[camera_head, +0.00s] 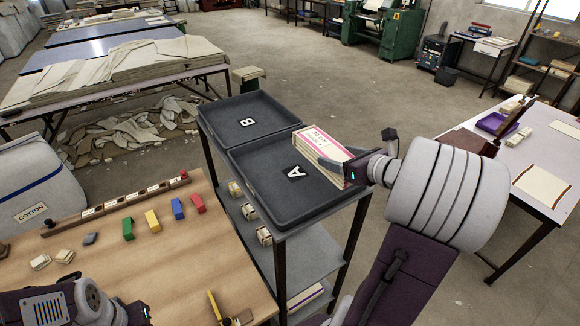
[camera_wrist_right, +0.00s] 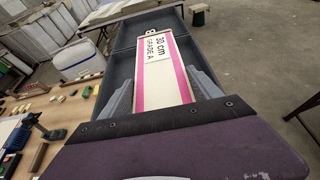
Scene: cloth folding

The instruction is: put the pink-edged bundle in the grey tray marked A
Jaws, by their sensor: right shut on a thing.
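The pink-edged bundle (camera_head: 326,146) is a pale stack with a pink border and a white label. My right gripper (camera_head: 358,153) is shut on it at the right side of the grey tray marked A (camera_head: 262,197). The bundle overlaps that tray's far right corner; I cannot tell whether it touches the tray floor. In the right wrist view the bundle (camera_wrist_right: 158,62) lies between the two grey fingers, its label reading 30 cm, grade A. Part of my left arm shows at the bottom left, but its fingertips are not visible.
Tray B (camera_head: 222,108) adjoins tray A behind it and looks empty. Both stand on a dark cart with rolled bundles on the shelf below. A wooden table (camera_head: 165,255) with coloured blocks is at left. A pale table (camera_head: 535,155) stands at right.

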